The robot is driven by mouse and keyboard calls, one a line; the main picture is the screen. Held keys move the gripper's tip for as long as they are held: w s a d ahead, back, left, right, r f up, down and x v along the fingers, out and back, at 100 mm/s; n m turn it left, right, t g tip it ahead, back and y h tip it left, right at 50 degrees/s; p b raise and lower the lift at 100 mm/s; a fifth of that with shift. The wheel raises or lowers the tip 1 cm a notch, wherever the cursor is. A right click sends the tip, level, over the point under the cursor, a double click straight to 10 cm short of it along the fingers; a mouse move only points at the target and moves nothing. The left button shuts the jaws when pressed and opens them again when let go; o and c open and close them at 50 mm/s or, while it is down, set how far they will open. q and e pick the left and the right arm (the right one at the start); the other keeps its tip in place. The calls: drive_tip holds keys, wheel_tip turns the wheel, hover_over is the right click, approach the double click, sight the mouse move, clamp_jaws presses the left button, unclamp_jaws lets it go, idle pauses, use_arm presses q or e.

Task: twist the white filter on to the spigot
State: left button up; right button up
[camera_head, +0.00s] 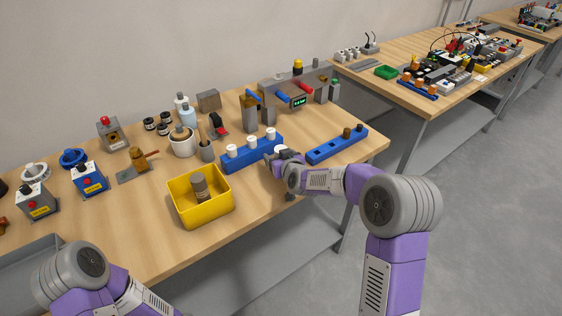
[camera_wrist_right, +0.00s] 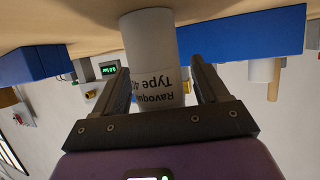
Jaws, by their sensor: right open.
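A white filter (camera_wrist_right: 148,45) with printed black lettering stands between the two fingers of my right gripper (camera_wrist_right: 160,85) in the upside-down wrist view. The fingers are open, one on each side of it. Its far end meets the wooden surface, between two blue racks. In the head view my right gripper (camera_head: 282,160) is at the right end of the left blue rack (camera_head: 238,163) and mostly hides this filter. More white filters (camera_head: 252,141) stand in that rack. I cannot make out for sure which fitting is the spigot. My left gripper is out of view.
A second blue rack (camera_head: 335,147) with brown-topped pieces lies to the right. A grey panel (camera_head: 275,88) with blue and red levers and a display stands behind. A yellow bin (camera_head: 182,212) holding a dark jar (camera_head: 200,190) is at the front. The table's front edge is close below my right arm.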

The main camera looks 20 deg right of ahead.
drive_tip(key=shift+c, duration=0.4)
drive_tip(key=c, duration=1)
drive_tip(key=shift+r, duration=0.15)
